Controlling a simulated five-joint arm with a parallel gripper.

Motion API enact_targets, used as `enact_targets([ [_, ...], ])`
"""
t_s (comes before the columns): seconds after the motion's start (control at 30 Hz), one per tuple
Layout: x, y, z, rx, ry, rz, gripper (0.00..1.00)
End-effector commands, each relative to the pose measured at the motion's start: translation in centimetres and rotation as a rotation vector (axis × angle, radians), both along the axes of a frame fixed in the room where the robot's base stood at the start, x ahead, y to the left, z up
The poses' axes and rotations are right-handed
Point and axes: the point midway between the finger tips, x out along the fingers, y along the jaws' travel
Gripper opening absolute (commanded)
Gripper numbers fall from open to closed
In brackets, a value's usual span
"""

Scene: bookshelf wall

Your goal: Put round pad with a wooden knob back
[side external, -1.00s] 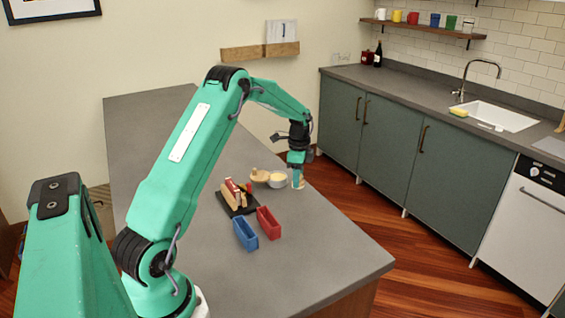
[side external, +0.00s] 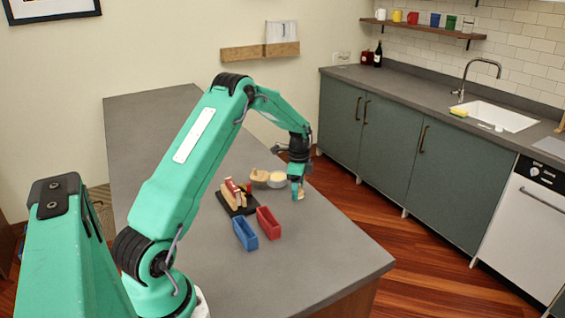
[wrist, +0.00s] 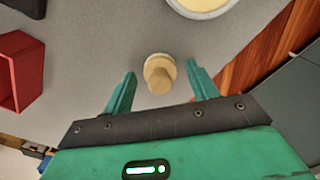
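The small round pad with a wooden knob (wrist: 159,76) stands on the grey counter, knob up, in the wrist view. It also shows partly in the side view (side external: 300,195), mostly hidden by my gripper. My gripper (wrist: 161,69) is open, with one finger on each side of the knob and a visible gap on both sides. In the side view my gripper (side external: 297,183) points down over the pad, close to the counter.
A bowl with pale contents (side external: 278,180) is close by, and a round wooden piece (side external: 258,177) is left of it. A dark tray (side external: 237,205) holds several blocks. A red bin (side external: 268,223) and a blue bin (side external: 245,234) stand in front. The counter's right edge is near.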

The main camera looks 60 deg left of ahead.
Motion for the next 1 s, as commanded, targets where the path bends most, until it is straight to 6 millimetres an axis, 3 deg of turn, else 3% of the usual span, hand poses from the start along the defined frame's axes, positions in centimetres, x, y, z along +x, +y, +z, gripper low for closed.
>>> enact_targets([
  [0.33, 0.0, 0.0, 0.1, 0.0, 0.0, 0.0, 0.58],
  [0.53, 0.0, 0.0, 1.3, 0.0, 0.0, 0.0, 0.58],
  [1.0, 0.1, 0.0, 8.3, 0.002, -0.004, 0.0, 0.58],
])
